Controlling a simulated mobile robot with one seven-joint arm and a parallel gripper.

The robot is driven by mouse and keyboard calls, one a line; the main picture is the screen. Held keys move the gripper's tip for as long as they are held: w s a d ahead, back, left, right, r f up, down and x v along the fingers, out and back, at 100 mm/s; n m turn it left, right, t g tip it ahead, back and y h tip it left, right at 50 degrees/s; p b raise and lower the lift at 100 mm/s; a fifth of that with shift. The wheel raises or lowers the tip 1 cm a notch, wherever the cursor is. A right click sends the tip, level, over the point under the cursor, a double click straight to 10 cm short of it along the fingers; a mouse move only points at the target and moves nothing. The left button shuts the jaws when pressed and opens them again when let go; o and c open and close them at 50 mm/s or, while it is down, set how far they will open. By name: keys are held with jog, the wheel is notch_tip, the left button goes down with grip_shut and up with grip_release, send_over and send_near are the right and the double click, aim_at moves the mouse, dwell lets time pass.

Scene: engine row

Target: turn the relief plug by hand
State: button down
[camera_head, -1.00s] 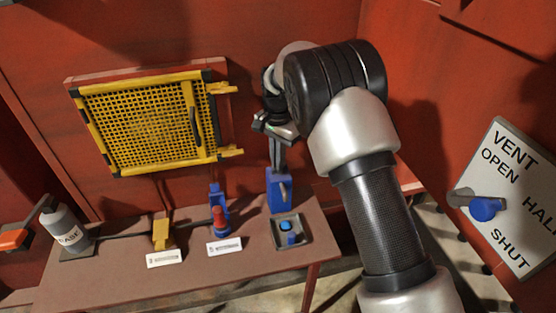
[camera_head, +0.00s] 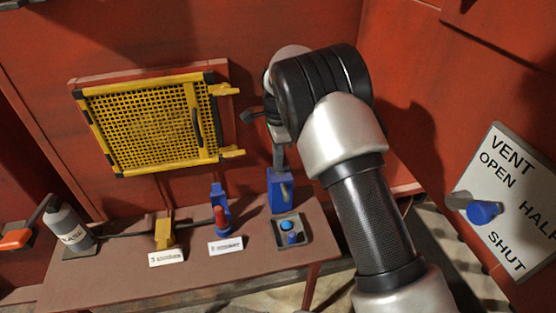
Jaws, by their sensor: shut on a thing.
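A blue block (camera_head: 281,198) with a grey part on its face stands near the back right of the brown bench. My gripper (camera_head: 279,163) points down at the top of this block, its grey fingers just above it. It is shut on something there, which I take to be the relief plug. The plug itself and the grip on it are hidden by the fingers and by the wrist of my arm.
A tray (camera_head: 304,240) with blue parts lies in front of the block. Left of it are a blue stand with a red part (camera_head: 220,216), a yellow piece (camera_head: 164,232) and a grey flask (camera_head: 68,225). A yellow mesh panel (camera_head: 150,125) hangs behind. A vent board (camera_head: 515,190) is at right.

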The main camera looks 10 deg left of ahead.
jog(key=shift+w+a+r, duration=0.15)
jog(key=shift+r, duration=0.2)
jog(key=c, duration=1.9)
grip_release()
jog(key=shift+c, duration=0.2)
jog(key=shift+f, duration=0.15)
